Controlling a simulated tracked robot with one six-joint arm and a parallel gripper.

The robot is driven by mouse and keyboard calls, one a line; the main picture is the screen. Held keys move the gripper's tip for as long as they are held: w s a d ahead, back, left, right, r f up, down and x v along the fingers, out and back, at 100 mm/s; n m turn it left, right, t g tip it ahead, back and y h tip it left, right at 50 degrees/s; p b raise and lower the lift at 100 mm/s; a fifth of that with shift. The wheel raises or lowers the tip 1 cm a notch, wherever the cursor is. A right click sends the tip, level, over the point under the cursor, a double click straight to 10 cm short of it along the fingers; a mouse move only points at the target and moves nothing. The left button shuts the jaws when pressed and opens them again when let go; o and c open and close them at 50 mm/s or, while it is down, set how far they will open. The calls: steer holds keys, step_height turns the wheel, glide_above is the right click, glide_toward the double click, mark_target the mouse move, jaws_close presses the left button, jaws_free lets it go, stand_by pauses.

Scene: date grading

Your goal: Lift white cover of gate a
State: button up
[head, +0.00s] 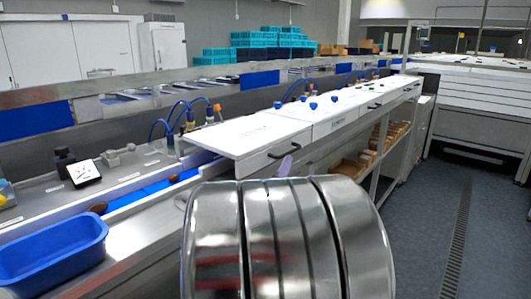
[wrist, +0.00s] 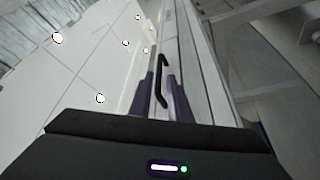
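The nearest white cover (head: 250,137) lies flat on the line in the head view, with a short dark handle (head: 290,148) on its front face. Its marking is too small to read, so I cannot tell whether it is gate a. My gripper (head: 285,166) shows only as a small purple finger just below that handle, mostly hidden by my arm. In the wrist view two dark purple fingers (wrist: 161,80) stand apart, one on each side of a black bar handle (wrist: 162,98). White cover tops (wrist: 82,75) spread to the left of it.
More white covers (head: 345,107) with blue knobs continue to the right. A blue tub (head: 52,262) stands at the lower left, near a blue belt (head: 125,199) carrying brown dates. Shelves with cardboard boxes (head: 352,168) lie beneath the covers. The floor (head: 425,215) to the right is clear.

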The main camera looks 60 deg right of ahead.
mark_target(291, 152)
steer(key=x, duration=0.8)
jaws_close()
stand_by(0.5)
